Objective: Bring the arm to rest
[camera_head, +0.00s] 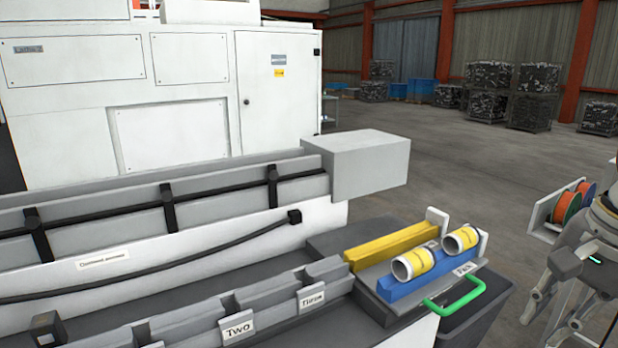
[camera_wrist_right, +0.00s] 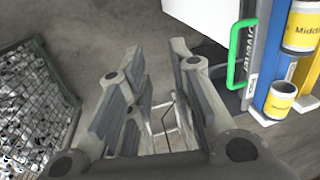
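My right gripper (camera_head: 557,318) is at the right edge of the head view, over the floor and to the right of the green-handled tray. In the right wrist view the gripper (camera_wrist_right: 155,85) has its two fingers spread apart with nothing between them. My left gripper is not in view.
Two white-and-yellow cylinders (camera_head: 412,264) (camera_head: 460,240) lie on a blue rail (camera_head: 405,290) beside a yellow rail (camera_head: 390,247). A green handle (camera_head: 455,296) sticks out at the tray's front. A rack with coloured spools (camera_head: 566,207) stands close behind my right gripper. Open floor lies beyond.

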